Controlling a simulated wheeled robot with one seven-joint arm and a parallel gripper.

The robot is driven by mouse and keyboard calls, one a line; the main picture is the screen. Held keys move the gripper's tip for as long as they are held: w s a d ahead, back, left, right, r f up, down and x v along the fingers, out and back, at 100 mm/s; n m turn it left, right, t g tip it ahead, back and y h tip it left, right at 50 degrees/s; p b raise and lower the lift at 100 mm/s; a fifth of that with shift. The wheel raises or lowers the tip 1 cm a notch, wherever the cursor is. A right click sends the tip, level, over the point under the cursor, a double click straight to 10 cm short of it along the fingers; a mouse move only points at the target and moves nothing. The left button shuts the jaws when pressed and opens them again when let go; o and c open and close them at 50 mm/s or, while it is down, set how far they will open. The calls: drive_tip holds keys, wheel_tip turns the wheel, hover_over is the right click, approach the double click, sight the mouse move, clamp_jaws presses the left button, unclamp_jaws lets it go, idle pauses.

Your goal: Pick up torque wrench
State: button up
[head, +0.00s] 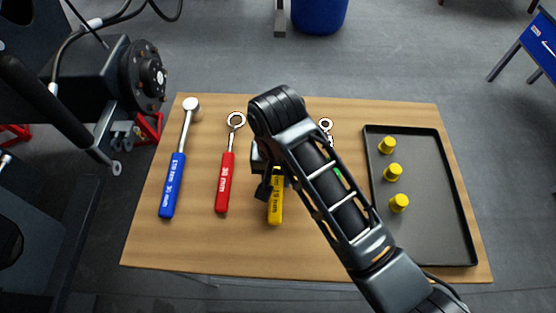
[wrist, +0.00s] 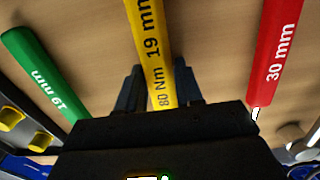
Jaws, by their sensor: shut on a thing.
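The yellow-handled torque wrench (head: 275,209), marked 80 Nm 19 mm in the wrist view (wrist: 155,50), is over the middle of the wooden table. My gripper (head: 269,182) is shut on its yellow handle, with one dark finger on each side in the wrist view (wrist: 159,88). My arm hides the wrench's upper part in the head view. I cannot tell whether the handle touches the table.
A red 30 mm wrench (head: 225,180) and a blue-handled wrench (head: 173,185) lie to the left. A green-handled wrench (wrist: 40,75) lies partly under my arm. A dark tray (head: 430,225) with yellow caps (head: 393,172) is on the right. The wooden table's (head: 190,255) front strip is clear.

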clamp_jaws()
drive_tip(key=shift+r, duration=0.1)
idle(0.3)
